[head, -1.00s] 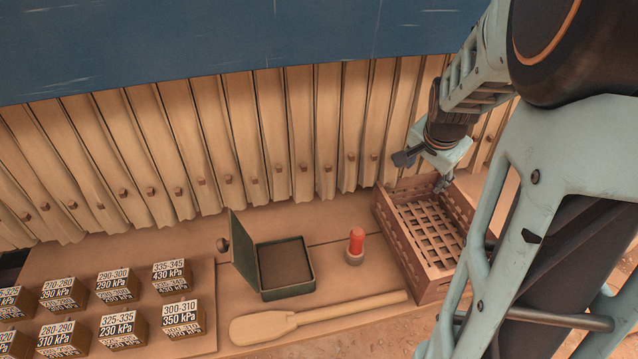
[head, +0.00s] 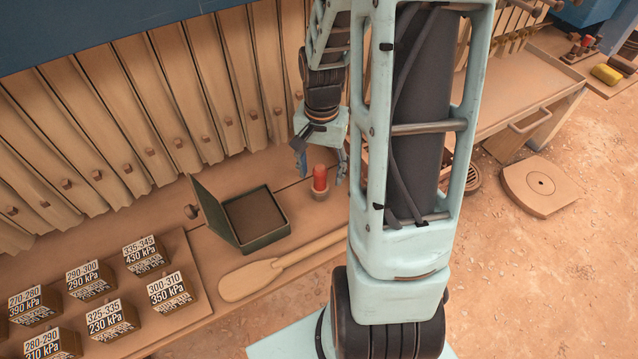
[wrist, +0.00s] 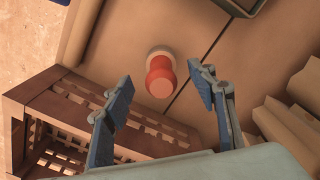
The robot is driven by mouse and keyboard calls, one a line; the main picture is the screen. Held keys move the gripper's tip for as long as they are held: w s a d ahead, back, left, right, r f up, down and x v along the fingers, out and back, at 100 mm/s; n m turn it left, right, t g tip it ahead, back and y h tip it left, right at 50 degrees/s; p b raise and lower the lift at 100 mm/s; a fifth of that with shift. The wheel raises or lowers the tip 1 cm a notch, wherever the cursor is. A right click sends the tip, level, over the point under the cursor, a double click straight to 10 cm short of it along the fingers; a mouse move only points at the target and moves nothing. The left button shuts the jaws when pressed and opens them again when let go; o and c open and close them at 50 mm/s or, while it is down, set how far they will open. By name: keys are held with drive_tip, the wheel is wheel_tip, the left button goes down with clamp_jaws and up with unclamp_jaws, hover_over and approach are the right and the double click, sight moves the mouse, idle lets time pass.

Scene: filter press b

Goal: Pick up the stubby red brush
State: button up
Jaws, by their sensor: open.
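The stubby red brush (head: 320,180) stands upright on the bench, with a red upper part and a pale round base. In the wrist view the brush (wrist: 160,80) is seen from above, just ahead of the fingertips and roughly midway between them. My gripper (head: 322,160) is above and close beside the brush in the head view. In the wrist view my gripper (wrist: 160,90) is open, with its two blue fingers apart and nothing between the pads. I cannot tell the exact height of the fingertips over the brush.
A slotted wooden crate (wrist: 50,85) is close beside one finger. An open green box (head: 262,240) and a wooden paddle (head: 250,282) lie near the brush. Labelled blocks (head: 173,292) stand at left. Upright pleated panels (head: 215,90) line the back.

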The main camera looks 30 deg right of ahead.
sight(320, 185)
drive_tip(key=shift+a+f, duration=0.15)
drive_tip(key=shift+f, duration=2.6)
drive_tip(key=c, duration=1.2)
